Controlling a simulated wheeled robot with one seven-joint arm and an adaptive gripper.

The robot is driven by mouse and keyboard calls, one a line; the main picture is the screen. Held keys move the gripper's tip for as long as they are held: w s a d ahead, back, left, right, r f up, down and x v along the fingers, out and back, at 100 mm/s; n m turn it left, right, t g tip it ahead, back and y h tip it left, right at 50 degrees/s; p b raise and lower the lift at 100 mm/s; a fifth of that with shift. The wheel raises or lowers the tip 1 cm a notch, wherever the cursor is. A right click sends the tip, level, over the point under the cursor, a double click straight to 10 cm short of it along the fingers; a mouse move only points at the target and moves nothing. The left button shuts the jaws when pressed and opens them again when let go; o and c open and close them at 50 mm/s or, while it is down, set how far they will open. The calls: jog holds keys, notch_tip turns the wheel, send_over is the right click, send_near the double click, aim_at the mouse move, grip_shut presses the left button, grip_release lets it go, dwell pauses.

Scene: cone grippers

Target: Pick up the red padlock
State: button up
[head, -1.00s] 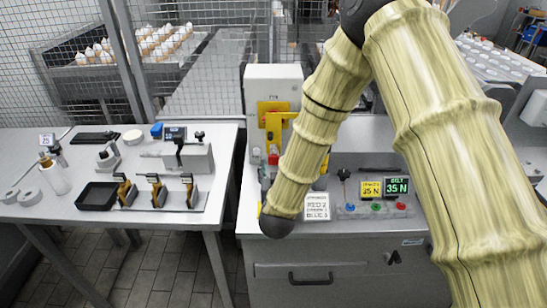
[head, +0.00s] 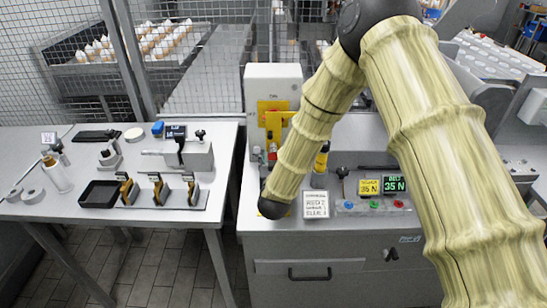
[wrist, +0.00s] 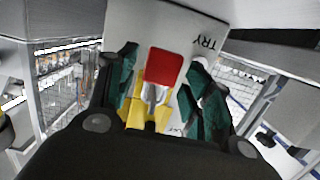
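The red padlock (wrist: 164,66) shows in the wrist view, in front of the yellow plate (wrist: 156,115), with its metal shackle below it in the picture. My gripper (wrist: 165,85) is open, with one dark green finger on each side of the padlock and gaps between them and it. In the head view the padlock (head: 272,153) is a small red patch below the yellow hasp (head: 273,118) on the white box (head: 273,80). My gripper is hidden there behind my arm.
The grey cabinet top holds a white sign (head: 315,204), a yellow display (head: 369,187), a green display (head: 394,184) and a yellow-and-black item (head: 322,158). The left table (head: 60,215) bears a black tray (head: 99,194) and clamps. Wire mesh stands behind.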

jog(key=c, duration=0.7)
jog(key=shift+r, duration=0.1)
jog(key=shift+c, duration=0.2)
